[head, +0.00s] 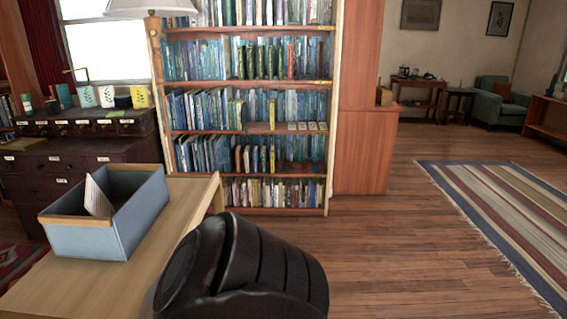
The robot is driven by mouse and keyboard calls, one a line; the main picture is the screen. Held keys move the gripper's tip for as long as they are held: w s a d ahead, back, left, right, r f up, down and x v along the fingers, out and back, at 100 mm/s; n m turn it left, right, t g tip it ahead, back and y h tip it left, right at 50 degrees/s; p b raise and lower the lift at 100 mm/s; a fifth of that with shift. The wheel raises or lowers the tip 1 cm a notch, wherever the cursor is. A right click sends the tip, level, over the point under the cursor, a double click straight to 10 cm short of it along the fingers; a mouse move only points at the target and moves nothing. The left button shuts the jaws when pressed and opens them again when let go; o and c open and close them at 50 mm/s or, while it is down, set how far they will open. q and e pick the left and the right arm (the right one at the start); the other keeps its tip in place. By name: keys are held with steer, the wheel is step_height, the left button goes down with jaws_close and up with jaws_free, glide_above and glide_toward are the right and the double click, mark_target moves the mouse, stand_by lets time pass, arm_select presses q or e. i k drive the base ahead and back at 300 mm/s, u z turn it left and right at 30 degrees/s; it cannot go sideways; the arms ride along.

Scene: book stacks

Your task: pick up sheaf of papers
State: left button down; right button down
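A pale sheaf of papers (98,197) stands tilted inside an open grey-blue box (122,236) with wooden-coloured edging. Its lower part is hidden by the box wall. The box sits on a light wooden table (165,268) at the lower left. Neither of my grippers is in view.
A dark ribbed object (262,262), seemingly a chair back, stands against the table's right side. A dark drawer cabinet (70,168) is behind the box, and a full bookcase (250,128) stands behind the table. The wooden floor (400,240) at right is clear up to a striped rug (505,205).

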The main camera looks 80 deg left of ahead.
mark_target(96, 202)
steer(key=u, duration=2.25)
steer(key=i, duration=3.2)
steer(key=z, duration=4.55)
